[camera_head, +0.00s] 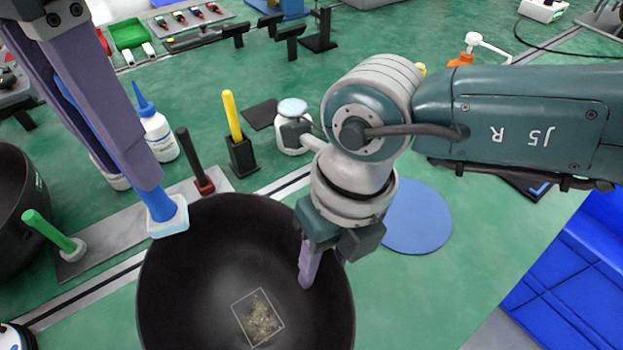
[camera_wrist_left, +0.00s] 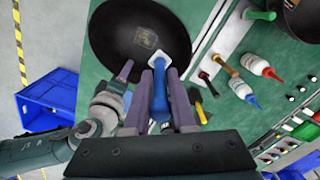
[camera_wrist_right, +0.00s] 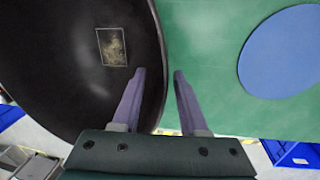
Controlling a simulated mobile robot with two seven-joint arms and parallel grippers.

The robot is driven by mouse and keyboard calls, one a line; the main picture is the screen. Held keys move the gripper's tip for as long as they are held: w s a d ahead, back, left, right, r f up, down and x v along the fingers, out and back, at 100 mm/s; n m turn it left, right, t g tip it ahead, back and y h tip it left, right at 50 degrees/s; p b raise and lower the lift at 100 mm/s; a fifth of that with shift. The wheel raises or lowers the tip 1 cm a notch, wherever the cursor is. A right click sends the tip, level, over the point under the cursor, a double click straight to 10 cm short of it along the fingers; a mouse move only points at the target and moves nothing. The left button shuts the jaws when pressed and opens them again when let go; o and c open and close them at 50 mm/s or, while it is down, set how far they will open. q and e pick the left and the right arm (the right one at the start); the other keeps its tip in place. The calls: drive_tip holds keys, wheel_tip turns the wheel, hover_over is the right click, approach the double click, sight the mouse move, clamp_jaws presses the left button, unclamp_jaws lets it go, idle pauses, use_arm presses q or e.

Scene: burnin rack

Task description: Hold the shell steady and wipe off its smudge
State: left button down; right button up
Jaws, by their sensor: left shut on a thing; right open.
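The shell is a large dark bowl (camera_head: 190,290) at the bottom centre of the head view. Its smudge (camera_head: 262,318) is a brownish patch inside a thin pale square outline. My left gripper (camera_head: 150,185) is shut on the blue handle of a wiper (camera_head: 168,216) with a white pad. The pad is near the shell's far left rim; I cannot tell if it touches. The wiper also shows in the left wrist view (camera_wrist_left: 160,88). My right gripper (camera_wrist_right: 160,75) is open, its fingers on either side of the shell's right rim. In the head view one finger shows inside the shell.
A green-handled tool (camera_head: 50,235) and a red-black tool (camera_head: 195,165) stand on a grey strip left of the shell. A blue-capped bottle (camera_head: 157,135), a yellow-handled tool (camera_head: 233,120) and a jar (camera_head: 292,125) stand behind. A flat blue disc (camera_head: 418,220) lies to the right.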

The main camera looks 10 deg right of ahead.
drive_tip(key=shift+f, duration=0.35)
drive_tip(key=shift+c, duration=0.2)
clamp_jaws()
idle(2.0)
